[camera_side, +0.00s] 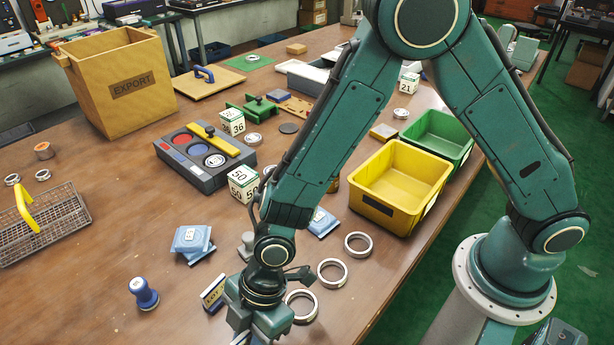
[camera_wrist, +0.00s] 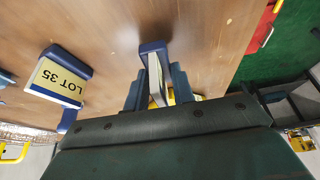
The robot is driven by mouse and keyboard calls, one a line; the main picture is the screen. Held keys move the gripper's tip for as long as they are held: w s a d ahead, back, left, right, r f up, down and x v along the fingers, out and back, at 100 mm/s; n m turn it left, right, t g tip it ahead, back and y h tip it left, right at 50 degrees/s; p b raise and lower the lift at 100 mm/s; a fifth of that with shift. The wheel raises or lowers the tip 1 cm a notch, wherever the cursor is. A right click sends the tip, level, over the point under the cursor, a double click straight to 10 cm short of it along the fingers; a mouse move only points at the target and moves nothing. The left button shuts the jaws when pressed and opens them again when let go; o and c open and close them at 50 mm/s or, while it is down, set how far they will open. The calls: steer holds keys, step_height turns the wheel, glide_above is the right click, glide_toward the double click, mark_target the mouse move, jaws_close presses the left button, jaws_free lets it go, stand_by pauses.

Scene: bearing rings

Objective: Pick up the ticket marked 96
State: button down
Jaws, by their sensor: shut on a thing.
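My gripper shows in the wrist view (camera_wrist: 157,85), shut on a ticket (camera_wrist: 153,48) with a dark blue base and a pale card between the two fingers. The held ticket is seen nearly edge-on, so its number cannot be read. A second ticket, marked LOT 35 (camera_wrist: 57,82), stands apart to the left in the wrist view, with a blue base and a yellow band. A ticket (camera_side: 213,293) also shows in the side view, just left of my gripper (camera_side: 255,337). The fingertips there are mostly hidden at the bottom edge.
Several metal rings (camera_side: 331,272) lie right of my gripper. A blue-handled stamp (camera_side: 144,293) stands to the left. Blue packets (camera_side: 192,240), a grey ink tray (camera_side: 180,165) and numbered cubes (camera_side: 243,183) lie behind. A yellow bin (camera_side: 385,218) stands near the table's right edge.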

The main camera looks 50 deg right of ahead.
step_height(320, 180, up, 18)
stand_by(0.6)
stand_by(0.5)
